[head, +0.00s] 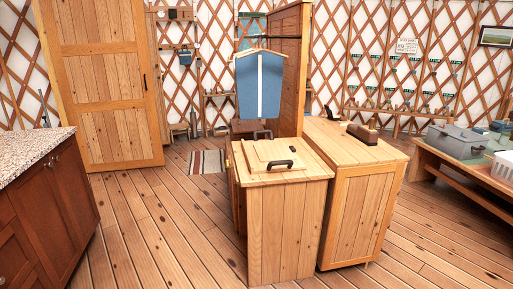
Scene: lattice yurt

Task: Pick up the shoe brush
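A brown, oblong block with a dark lower part, which looks like the shoe brush (362,133), lies on top of the right-hand wooden cabinet (335,143), in the middle right of the head view. It is small here, and its bristles cannot be made out clearly. Neither of my grippers shows in the head view.
A lower wooden box with a black-handled lid (262,172) stands left of the cabinet. A blue garment (250,85) hangs behind it. A stone-topped counter (35,145) is at left; a bench with a grey box (455,141) at right. Floor in front is clear.

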